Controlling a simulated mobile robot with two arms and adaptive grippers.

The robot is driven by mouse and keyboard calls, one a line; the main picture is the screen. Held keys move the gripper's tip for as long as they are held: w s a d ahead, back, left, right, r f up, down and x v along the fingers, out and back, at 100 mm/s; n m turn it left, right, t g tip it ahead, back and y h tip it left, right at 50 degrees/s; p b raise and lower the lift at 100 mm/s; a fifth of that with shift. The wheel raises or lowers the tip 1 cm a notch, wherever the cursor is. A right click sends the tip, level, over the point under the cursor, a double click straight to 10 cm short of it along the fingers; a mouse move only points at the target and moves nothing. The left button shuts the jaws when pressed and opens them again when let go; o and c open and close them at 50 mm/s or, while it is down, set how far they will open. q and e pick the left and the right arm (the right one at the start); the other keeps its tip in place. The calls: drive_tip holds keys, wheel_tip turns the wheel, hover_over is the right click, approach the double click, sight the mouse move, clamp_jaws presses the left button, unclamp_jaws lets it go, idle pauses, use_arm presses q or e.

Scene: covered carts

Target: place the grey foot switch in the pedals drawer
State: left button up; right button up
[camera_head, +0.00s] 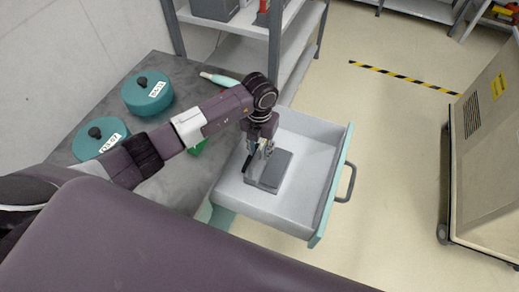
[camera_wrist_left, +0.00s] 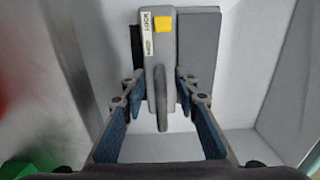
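My left gripper (camera_head: 262,148) reaches down into the drawer from above. Whether the switch rests on the drawer floor is hard to tell. My right gripper is not in view.
A beige covered cart (camera_head: 488,150) is at the right. Floor between is clear.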

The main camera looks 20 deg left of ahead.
use_arm(q)
drive_tip(key=shift+r, duration=0.15)
wheel_tip(320, 180, up, 12)
drive_tip(key=b, duration=0.1)
idle(0.3)
idle(0.4)
